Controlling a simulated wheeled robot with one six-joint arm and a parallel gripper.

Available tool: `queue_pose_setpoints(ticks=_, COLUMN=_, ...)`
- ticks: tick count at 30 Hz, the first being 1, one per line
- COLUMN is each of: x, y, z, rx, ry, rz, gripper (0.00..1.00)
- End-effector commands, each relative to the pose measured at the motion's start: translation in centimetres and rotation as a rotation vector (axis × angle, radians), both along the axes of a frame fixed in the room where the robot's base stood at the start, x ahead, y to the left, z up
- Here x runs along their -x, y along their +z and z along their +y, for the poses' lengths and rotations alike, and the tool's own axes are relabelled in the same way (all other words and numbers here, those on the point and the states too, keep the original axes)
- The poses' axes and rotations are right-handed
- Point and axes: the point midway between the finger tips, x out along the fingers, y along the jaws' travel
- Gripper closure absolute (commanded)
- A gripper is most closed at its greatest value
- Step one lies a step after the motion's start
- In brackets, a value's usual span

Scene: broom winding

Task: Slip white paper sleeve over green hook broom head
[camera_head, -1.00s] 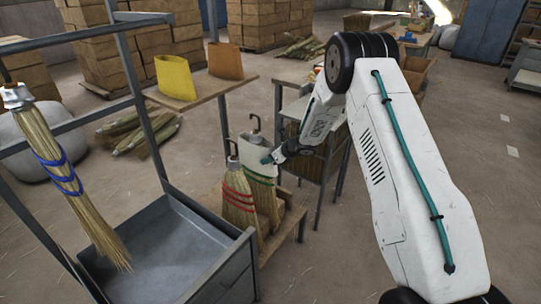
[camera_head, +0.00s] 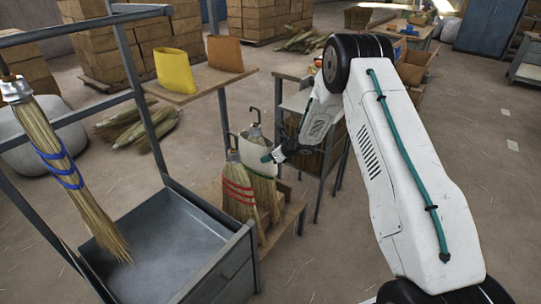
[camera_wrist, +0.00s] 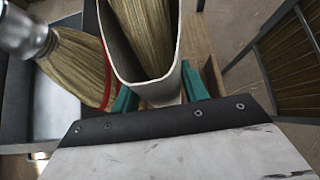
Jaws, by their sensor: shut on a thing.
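The white paper sleeve (camera_head: 257,158) is around the upper part of the green hook broom head (camera_head: 265,196), which stands at the rack behind the red-banded broom. Bristles show below the sleeve, and the metal hook (camera_head: 254,112) rises above it. In the wrist view, the sleeve (camera_wrist: 172,80) is an open loop with straw bristles (camera_wrist: 145,35) inside. My gripper (camera_wrist: 160,100) has its teal fingers shut on the sleeve's near wall. In the head view, my gripper (camera_head: 270,157) is at the sleeve's right side.
The red-banded broom (camera_head: 238,190) stands close on the left, near the sleeve. A grey metal bin (camera_head: 165,250) is in front left, and a blue-banded broom (camera_head: 60,165) hangs at far left. A yellow sleeve (camera_head: 175,72) and a brown sleeve (camera_head: 224,54) stand on a shelf above.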

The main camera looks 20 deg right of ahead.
Motion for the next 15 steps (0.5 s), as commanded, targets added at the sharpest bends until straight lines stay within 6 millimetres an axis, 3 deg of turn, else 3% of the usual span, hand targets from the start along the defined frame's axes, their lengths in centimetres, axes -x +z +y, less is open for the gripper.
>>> queue_pose_setpoints(ticks=15, x=0.0, y=-2.7, z=0.0, rx=-0.001, ry=-0.001, rz=0.001, gripper=0.74)
